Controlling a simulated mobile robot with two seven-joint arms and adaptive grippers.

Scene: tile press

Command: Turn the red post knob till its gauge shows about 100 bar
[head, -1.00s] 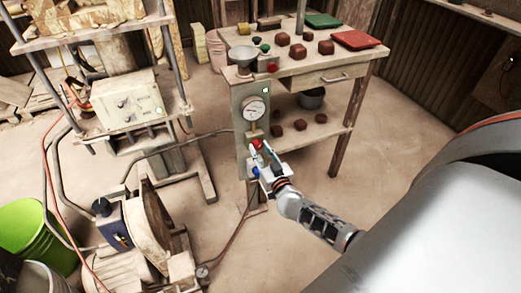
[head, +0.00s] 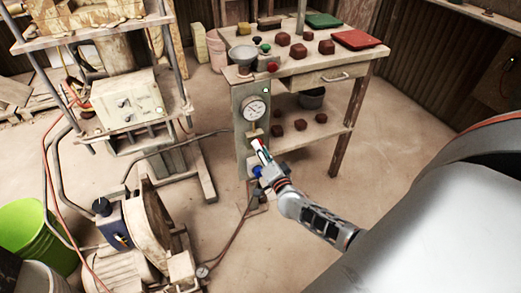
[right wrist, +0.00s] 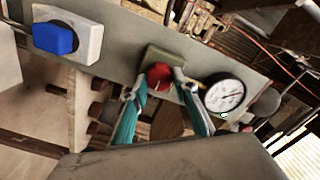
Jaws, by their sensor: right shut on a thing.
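The red post knob (right wrist: 158,75) sits on a small plate on the grey post. My right gripper (right wrist: 160,80) is shut on it, with one finger on each side, in the right wrist view. In the head view my right gripper (head: 259,148) reaches the post from below right and mostly covers the knob. The round white gauge (head: 256,109) is just above the knob; it also shows in the right wrist view (right wrist: 223,93). Its needle is visible, but the numbers are too small to read. My left gripper is not in view.
A blue knob (head: 257,171) is below the red one on the same post (head: 242,128). A workbench (head: 305,65) with several reddish blocks stands behind. A press frame with a control box (head: 125,98) is to the left. Floor at right is clear.

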